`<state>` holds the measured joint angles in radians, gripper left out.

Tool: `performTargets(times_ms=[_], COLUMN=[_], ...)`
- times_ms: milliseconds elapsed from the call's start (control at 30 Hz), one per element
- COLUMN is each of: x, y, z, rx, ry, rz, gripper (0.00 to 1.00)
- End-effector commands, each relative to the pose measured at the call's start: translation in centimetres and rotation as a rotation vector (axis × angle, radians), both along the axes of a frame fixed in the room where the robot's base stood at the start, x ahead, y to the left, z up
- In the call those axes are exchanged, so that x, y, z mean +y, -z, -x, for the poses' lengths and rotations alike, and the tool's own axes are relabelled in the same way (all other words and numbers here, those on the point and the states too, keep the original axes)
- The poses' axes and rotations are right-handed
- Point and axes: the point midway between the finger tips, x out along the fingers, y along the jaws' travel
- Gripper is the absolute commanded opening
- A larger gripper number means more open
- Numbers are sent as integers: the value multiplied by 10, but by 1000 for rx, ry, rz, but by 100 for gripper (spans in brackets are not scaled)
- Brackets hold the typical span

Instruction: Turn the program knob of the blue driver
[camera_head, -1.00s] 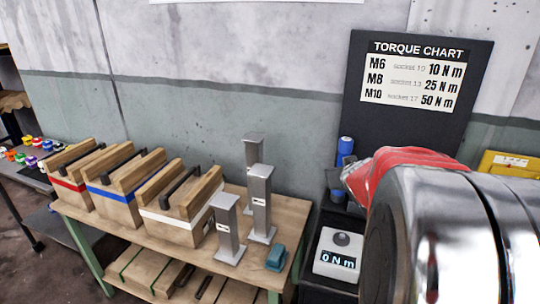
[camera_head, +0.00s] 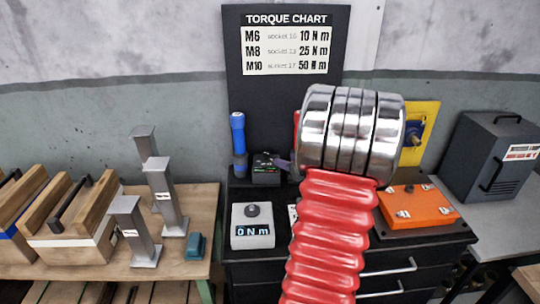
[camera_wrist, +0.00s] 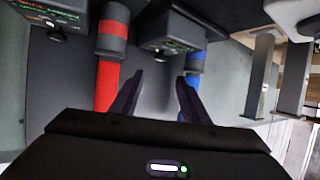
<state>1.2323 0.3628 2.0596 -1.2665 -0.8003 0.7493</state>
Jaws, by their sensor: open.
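The blue driver (camera_head: 238,135) stands upright at the back of the black cabinet top, left of a small black controller box (camera_head: 265,168). In the wrist view, which is upside down, the blue driver (camera_wrist: 190,88) is at the right. The controller box (camera_wrist: 170,32) beside it has a lit display and a small dark knob (camera_wrist: 160,56) on its front. My gripper (camera_wrist: 160,78) is open and empty. Its fingers point at the knob from a short gap, apart from it as far as I can tell. In the head view my arm hides most of the gripper.
A red driver (camera_wrist: 110,60) and a second controller box (camera_wrist: 60,12) are at the left in the wrist view. A white torque meter (camera_head: 252,226) reading 0 N m stands in front. An orange plate (camera_head: 417,206) lies to the right; metal posts (camera_head: 164,195) stand left.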

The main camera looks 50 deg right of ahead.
Motion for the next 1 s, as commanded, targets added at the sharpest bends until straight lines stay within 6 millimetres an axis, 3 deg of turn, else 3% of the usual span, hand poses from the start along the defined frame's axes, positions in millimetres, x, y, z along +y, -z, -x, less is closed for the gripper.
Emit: performTargets(times_ms=[367,1000], x=[-5,-37], y=[6,40], z=[-15,-90], rx=[0,1], ry=[-2,-2], rz=[0,1], gripper=[42,42])
